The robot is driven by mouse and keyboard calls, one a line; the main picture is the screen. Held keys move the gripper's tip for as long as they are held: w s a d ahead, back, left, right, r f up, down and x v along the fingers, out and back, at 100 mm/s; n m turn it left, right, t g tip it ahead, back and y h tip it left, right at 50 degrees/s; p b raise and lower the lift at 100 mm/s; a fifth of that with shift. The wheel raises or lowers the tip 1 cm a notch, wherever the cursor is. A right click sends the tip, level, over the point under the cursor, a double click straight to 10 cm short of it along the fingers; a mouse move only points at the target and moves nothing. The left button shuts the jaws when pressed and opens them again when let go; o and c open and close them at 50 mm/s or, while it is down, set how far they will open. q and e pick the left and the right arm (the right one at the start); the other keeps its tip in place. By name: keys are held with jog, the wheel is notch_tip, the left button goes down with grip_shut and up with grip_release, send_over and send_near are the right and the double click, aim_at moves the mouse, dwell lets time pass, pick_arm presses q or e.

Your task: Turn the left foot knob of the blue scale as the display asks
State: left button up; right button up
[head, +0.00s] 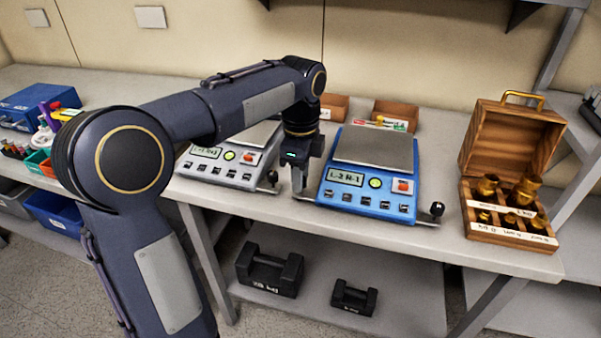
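The blue scale (369,205) stands on the bench, with a grey weighing plate (374,150) on top. Its display (345,177) seems to read "L-2 R-1". A round green-yellow level (375,183) sits beside the display. The right foot knob (437,209) is black and sticks out at the front right corner. The left foot knob is hidden behind my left gripper (299,192), which points down at the scale's front left corner. Its fingers are too small to show whether they are open, or whether they touch the knob. My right gripper is out of view.
A grey scale (215,172) stands close on the left, partly behind my arm. An open wooden case (510,235) of brass weights is on the right. Wooden boxes (396,112) stand behind. Black weights (270,268) lie on the lower shelf.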

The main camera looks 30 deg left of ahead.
pick_arm(q)
jog(key=c, duration=0.6)
jog(key=shift+r+n+p, duration=0.2)
jog(key=shift+n+p, duration=1.1)
jog(key=shift+n, duration=0.1)
jog(key=n+p, duration=0.3)
jog(key=n, duration=0.1)
jog(key=shift+n, duration=0.3)
jog(key=n+p, duration=0.2)
jog(key=n, duration=0.3)
jog(key=shift+p, duration=0.3)
jog(key=n+p, duration=0.1)
jog(key=n, duration=0.4)
jog(key=shift+f+p, duration=0.15)
jog(key=shift+p, duration=0.15)
jog(key=shift+n, duration=0.4)
jog(key=o, duration=1)
